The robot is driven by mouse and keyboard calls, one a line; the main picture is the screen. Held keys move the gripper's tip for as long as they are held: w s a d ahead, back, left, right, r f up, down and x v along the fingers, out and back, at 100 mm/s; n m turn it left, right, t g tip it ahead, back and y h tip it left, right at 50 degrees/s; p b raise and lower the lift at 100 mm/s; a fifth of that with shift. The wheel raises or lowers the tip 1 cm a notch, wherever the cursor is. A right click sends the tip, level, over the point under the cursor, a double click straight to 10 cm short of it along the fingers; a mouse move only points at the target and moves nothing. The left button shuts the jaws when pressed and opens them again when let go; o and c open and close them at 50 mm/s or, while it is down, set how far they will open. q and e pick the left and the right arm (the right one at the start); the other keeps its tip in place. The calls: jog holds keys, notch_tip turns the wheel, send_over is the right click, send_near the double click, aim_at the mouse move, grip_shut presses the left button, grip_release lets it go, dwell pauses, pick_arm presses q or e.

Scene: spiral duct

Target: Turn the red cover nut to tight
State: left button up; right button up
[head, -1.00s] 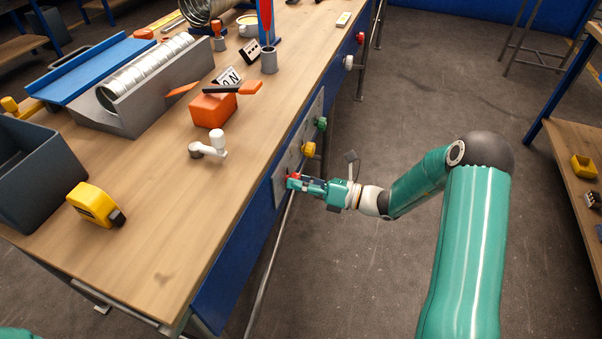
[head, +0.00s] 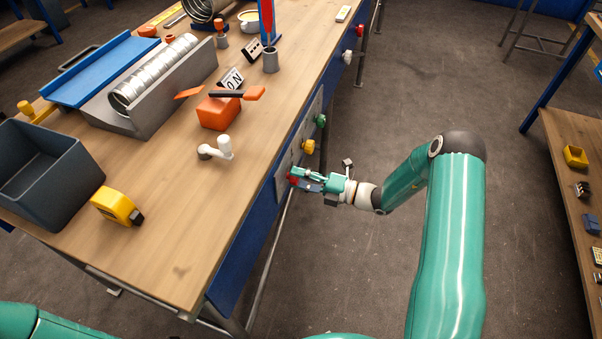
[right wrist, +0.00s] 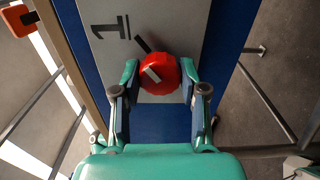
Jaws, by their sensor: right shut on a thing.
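The red cover nut (right wrist: 162,72) sits on a grey panel (right wrist: 152,18) marked "1" on the bench's side. It has a short pale mark on its face. A black mark on the panel runs up to its upper left edge; the pale mark lies a little below and left of that line. My right gripper (right wrist: 160,76) is shut on the nut, one finger at each side. In the head view the right gripper (head: 302,180) reaches the panel from the right, and the nut (head: 293,174) is partly hidden. My left gripper is not in view.
A yellow knob (head: 308,146) and a green knob (head: 320,121) stick out farther along the bench side. The bench top (head: 190,225) holds a white crank handle (head: 222,148), an orange block (head: 218,113) and a yellow tape measure (head: 115,205).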

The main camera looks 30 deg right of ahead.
jog(key=shift+w+d+m+p, duration=0.15)
jog(key=shift+m+p, duration=0.55)
jog(key=shift+m, duration=1.5)
jog(key=o, duration=1.1)
jog(key=shift+f, duration=0.15)
jog(key=shift+o, duration=0.2)
jog(key=v, duration=1.2)
